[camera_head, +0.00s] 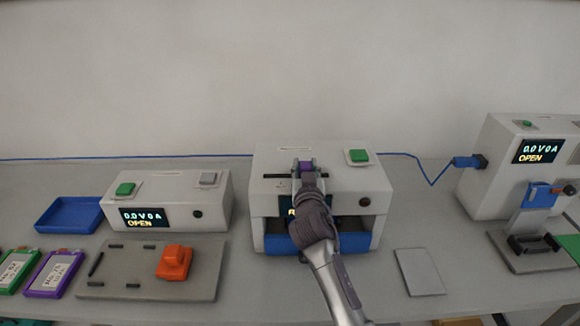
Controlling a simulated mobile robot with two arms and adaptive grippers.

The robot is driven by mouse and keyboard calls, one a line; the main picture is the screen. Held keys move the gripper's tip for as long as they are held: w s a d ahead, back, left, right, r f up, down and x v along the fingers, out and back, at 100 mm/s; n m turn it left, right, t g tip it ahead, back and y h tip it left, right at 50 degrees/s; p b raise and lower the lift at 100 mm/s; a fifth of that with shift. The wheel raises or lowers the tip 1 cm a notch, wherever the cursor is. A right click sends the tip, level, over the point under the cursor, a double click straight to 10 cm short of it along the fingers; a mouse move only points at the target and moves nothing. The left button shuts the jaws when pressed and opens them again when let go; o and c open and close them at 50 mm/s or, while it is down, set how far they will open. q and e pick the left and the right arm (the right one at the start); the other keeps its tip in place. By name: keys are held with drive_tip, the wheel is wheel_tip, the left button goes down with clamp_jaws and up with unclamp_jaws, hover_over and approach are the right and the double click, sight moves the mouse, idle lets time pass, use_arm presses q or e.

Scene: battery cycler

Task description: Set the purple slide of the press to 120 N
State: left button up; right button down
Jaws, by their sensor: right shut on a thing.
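The press is the white box (272,205) in the middle of the bench, with a blue front part (280,244) low down. Its purple slide (306,167) shows on the top face, at a dark slot. My right gripper (306,172) reaches over the press from the front and is shut on the purple slide. The arm and gripper cover most of the press display, so the force reading is hidden. My left gripper is not in view.
A green button (359,156) is on the press top, right of the slide. At left stand a white box (170,205) reading OPEN, a grey plate (150,285) with an orange clamp (174,262), and a blue tray (68,216). Another tester (500,165) stands at right.

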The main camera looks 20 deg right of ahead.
drive_tip(key=shift+s+d, duration=0.2)
drive_tip(key=shift+d, duration=0.4)
drive_tip(key=shift+s+d, duration=0.15)
drive_tip(key=shift+d, duration=0.45)
drive_tip(key=shift+w, duration=0.1)
drive_tip(key=shift+a, duration=0.35)
drive_tip(key=c, duration=1.1)
unclamp_jaws()
drive_tip(key=shift+d, duration=0.25)
drive_tip(key=shift+c, duration=0.2)
drive_tip(key=o, duration=0.4)
drive_tip(key=shift+d, duration=0.1)
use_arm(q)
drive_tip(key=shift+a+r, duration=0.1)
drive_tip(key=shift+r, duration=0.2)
use_arm(e)
drive_tip(key=v, duration=1.2)
